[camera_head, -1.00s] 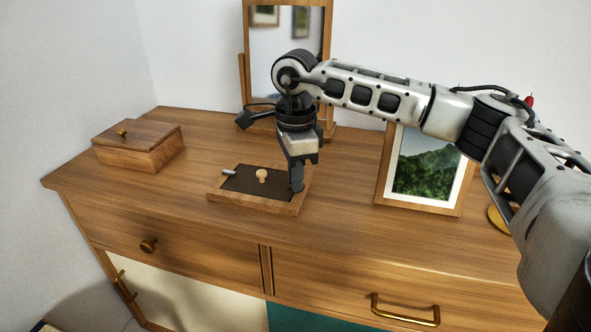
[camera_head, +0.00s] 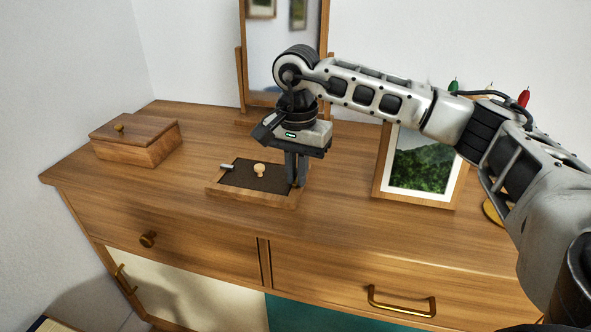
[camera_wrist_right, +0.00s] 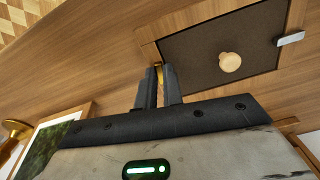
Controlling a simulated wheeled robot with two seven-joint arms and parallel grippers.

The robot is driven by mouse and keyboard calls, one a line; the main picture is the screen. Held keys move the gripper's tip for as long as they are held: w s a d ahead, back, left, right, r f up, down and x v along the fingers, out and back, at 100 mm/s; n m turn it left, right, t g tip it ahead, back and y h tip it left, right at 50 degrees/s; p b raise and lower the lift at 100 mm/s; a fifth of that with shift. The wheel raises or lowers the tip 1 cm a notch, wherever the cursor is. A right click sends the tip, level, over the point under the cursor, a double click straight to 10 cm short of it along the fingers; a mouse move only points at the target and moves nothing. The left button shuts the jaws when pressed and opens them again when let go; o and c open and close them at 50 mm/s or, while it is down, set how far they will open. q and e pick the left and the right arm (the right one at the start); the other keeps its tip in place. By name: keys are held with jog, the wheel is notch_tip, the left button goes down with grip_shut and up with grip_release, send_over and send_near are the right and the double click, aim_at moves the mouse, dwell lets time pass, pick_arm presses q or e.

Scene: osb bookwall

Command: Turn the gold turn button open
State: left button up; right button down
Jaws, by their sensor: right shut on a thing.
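The gold turn button (camera_wrist_right: 158,70) shows as a small gold sliver between the fingertips in the right wrist view. It sits on the wooden frame at the edge of the dark panel (camera_wrist_right: 205,53). In the head view the fingers hide it at the right end of the small wooden box (camera_head: 262,199). My right gripper (camera_head: 297,185) points down and is shut on the gold turn button; it also shows in the right wrist view (camera_wrist_right: 159,72). The panel, with a pale round knob (camera_head: 260,170), lies flat in its frame. My left gripper is not in view.
A silver piece (camera_head: 227,167) sits at the panel's left edge. A lidded wooden box (camera_head: 135,152) stands at the left, a mirror (camera_head: 282,75) behind, and a framed picture (camera_head: 421,200) at the right. The dresser top is clear in front of the small box.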

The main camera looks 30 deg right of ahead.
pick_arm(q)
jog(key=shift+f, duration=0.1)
pick_arm(e)
jog(key=shift+s+n, duration=0.1)
jog(key=shift+n, duration=0.7)
jog(key=c, duration=1.5)
grip_release()
pick_arm(q)
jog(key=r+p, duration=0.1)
jog(key=p, duration=0.2)
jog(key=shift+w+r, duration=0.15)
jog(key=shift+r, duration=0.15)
pick_arm(e)
notch_tip(320, 180, up, 16)
